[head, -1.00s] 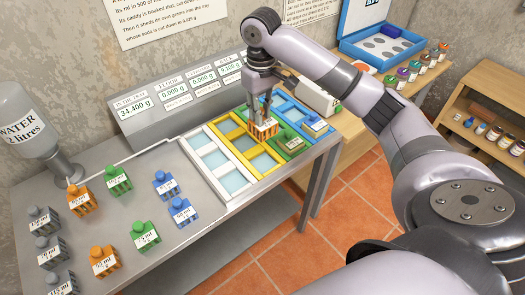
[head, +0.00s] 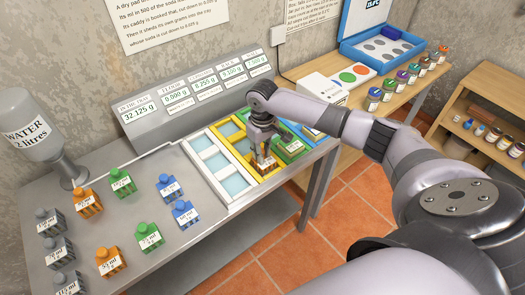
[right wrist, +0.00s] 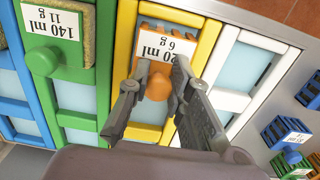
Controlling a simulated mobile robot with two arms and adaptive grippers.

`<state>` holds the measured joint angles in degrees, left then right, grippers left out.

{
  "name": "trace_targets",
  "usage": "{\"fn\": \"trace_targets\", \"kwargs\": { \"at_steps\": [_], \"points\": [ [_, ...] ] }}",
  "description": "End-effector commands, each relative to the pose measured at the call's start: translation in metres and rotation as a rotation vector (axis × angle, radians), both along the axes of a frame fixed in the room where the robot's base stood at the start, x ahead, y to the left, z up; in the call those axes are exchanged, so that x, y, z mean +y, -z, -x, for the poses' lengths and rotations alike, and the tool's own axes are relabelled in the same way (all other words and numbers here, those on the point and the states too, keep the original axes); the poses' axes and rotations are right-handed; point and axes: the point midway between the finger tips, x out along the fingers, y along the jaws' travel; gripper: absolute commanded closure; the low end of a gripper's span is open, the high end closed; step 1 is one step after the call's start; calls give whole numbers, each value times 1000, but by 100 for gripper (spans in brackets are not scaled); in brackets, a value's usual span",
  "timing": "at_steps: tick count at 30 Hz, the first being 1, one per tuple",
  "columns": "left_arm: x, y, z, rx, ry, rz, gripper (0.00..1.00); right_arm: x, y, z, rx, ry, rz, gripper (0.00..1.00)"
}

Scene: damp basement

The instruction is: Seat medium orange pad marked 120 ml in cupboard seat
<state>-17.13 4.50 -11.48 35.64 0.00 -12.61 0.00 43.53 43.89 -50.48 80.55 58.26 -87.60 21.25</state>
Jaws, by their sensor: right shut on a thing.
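The orange pad (head: 268,166) has an orange knob and a white label. In the right wrist view, the label of this pad (right wrist: 166,45) reads 120 ml, 6 g. My right gripper (head: 263,158) is shut on its knob, with one finger on each side in the right wrist view (right wrist: 158,82). The pad is at the near end of the yellow-framed column (head: 243,165) of the cupboard, between the yellow rails. I cannot tell whether it is fully down. My left gripper is not in view.
A green pad marked 140 ml, 11 g (right wrist: 60,35) sits in the adjoining green column. The white column (head: 205,152) has empty pale-blue seats. Several orange, green, blue and grey pads stand on the bench, including an orange one (head: 109,262). A readout panel (head: 195,97) stands behind.

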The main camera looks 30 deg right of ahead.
Motion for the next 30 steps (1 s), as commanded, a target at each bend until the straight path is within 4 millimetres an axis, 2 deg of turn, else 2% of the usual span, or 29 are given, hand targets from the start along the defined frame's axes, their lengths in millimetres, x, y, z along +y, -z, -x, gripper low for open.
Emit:
{"fn": "trace_targets", "kwargs": {
  "at_steps": [8, 9, 17, 26, 30],
  "points": [
    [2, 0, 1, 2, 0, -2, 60, 0, 3, 0, 1, 0, 0, 100],
    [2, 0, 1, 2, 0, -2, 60, 0, 3, 0, 1, 0, 1, 78],
    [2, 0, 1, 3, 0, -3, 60, 0, 3, 0, 2, 0, 0, 61],
    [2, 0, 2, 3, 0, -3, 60, 0, 2, 0, 1, 0, 0, 60],
    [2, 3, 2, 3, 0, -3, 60, 0, -10, 0, 0, 1, 0, 60]
  ]
}}
